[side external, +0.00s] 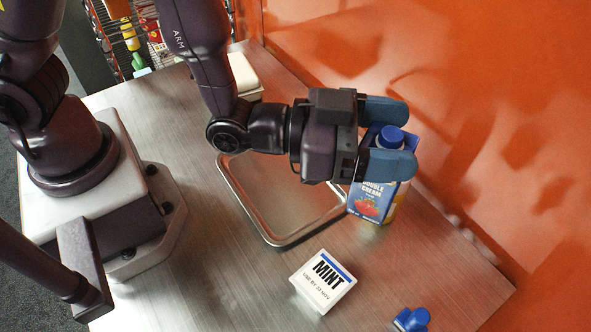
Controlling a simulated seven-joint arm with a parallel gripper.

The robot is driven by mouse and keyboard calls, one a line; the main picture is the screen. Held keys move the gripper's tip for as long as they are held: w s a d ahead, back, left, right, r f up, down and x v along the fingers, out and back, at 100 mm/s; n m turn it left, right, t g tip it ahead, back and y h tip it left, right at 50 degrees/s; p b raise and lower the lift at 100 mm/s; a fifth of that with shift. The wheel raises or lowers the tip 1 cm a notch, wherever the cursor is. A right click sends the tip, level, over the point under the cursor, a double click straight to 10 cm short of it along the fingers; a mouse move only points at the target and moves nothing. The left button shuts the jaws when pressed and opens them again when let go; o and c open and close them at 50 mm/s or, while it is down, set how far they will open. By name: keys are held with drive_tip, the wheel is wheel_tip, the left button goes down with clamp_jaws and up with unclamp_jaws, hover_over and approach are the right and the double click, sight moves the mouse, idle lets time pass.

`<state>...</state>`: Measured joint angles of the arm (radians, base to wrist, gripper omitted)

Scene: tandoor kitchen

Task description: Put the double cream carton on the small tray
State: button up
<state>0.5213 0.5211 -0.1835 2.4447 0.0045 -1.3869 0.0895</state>
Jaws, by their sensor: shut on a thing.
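The double cream carton (369,199) is blue with a blue cap and a strawberry picture. It is at the right of the small tray (267,235), near the orange wall, and looks upright. My gripper (390,137) is shut on the carton's upper part, with one blue finger on each side of it. The small tray is a shallow metal tray with a raised rim. It lies under and left of my gripper, and its far part is hidden by my arm. Whether the carton's base touches the table cannot be told.
A small blue object (411,319) lies at the front right. A white item (243,76) is at the back. The orange wall (500,130) bounds the table (215,285) on the right.

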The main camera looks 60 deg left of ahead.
wheel_tip(320, 180, up, 4)
drive_tip(key=shift+f, duration=0.1)
drive_tip(key=s+a+m+g+h, duration=0.3)
drive_tip(key=a+m+g+h, duration=0.3)
drive_tip(key=a, duration=1.3)
wheel_tip(320, 180, down, 18)
drive_tip(key=g, duration=0.1)
drive_tip(key=shift+r+y, duration=0.2)
drive_tip(key=shift+y, duration=0.2)
drive_tip(key=shift+s, duration=0.1)
drive_tip(key=shift+f, duration=0.15)
drive_tip(key=o, duration=1.4)
